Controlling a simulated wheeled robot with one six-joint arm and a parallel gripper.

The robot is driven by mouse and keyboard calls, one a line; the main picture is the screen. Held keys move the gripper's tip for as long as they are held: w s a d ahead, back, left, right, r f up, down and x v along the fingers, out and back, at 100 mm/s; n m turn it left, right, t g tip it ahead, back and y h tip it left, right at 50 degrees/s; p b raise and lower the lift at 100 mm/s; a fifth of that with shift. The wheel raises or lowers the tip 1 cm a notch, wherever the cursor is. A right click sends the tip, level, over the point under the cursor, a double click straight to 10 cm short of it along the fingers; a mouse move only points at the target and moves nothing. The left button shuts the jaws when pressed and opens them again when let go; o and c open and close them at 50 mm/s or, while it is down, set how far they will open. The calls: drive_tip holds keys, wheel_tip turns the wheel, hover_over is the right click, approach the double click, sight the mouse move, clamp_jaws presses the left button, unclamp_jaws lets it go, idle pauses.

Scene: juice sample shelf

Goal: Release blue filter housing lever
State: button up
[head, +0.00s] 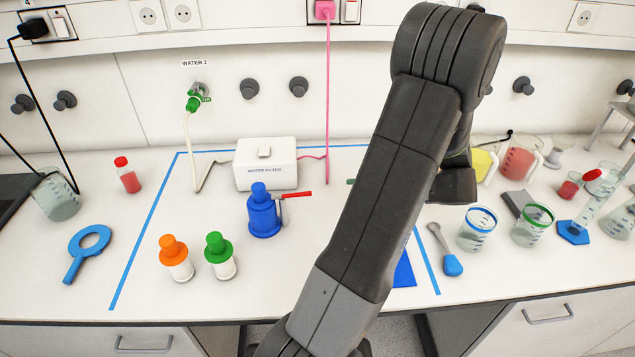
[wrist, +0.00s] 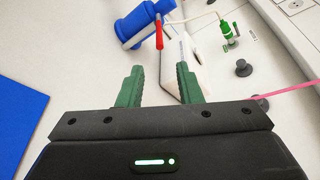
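The blue filter housing (head: 262,218) stands upright on the white counter, left of my arm. Its red lever (head: 298,194) sticks out to the right near the housing's upper part, on a grey fitting. In the wrist view the blue housing (wrist: 136,24) is at the top, with the red lever (wrist: 159,34) beyond my fingertips. My gripper (wrist: 158,82) is open and empty, its two green fingers apart and not touching the lever. In the head view my arm hides most of the gripper.
A white box (head: 265,165) with a switch stands behind the housing. Orange-capped (head: 176,258) and green-capped (head: 220,256) cartridges stand in front left. A pink cable (head: 328,100) hangs behind. Blue tape (head: 145,235) outlines the area. Beakers (head: 478,230) stand at right.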

sight(308, 194)
drive_tip(key=p+x, duration=0.2)
drive_tip(key=x, duration=1.1)
drive_tip(key=shift+s+a+f+p, duration=0.1)
drive_tip(key=shift+a+p, duration=0.2)
drive_tip(key=shift+p, duration=0.05)
drive_tip(key=shift+c, duration=0.4)
clamp_jaws()
